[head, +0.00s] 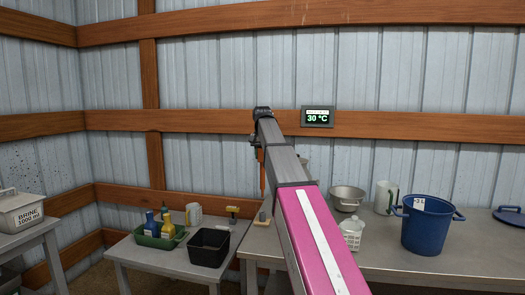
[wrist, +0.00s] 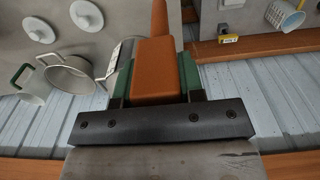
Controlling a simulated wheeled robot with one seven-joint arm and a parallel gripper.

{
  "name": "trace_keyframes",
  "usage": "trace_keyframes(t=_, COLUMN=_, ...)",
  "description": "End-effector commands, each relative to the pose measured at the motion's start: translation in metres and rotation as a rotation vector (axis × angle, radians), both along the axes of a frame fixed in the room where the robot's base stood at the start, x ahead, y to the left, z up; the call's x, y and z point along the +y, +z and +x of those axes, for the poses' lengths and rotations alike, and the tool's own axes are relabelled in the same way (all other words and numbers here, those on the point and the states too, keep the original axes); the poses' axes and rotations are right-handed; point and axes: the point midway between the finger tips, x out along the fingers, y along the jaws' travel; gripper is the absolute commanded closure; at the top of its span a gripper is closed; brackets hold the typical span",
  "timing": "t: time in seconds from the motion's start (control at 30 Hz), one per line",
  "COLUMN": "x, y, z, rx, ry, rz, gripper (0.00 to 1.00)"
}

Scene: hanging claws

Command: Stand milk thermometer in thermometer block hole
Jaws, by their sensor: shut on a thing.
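My gripper (wrist: 154,88) is shut on an orange-brown, tapering piece (wrist: 160,65), which I take to be the milk thermometer. In the wrist view the dark green fingers press it from both sides. In the head view the thermometer (head: 262,178) hangs nearly upright, narrow end down, below the end of my raised arm. A small grey block (head: 263,217) at the left end of the right table shows below its tip; it may be the thermometer block. I cannot make out a hole, nor the gap between tip and block.
The lower left table (head: 160,257) holds a green bottle tray (head: 158,239), a black bin (head: 209,248) and a yellow-handled item (head: 232,214).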

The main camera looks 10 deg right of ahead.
Motion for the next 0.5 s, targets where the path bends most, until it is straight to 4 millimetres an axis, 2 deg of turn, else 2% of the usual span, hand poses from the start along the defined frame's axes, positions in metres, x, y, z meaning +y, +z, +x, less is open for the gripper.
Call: trace_keyframes(t=0.5, x=0.000, y=-0.045, z=-0.001, rx=0.002, ry=0.000, rz=0.000, gripper=1.00)
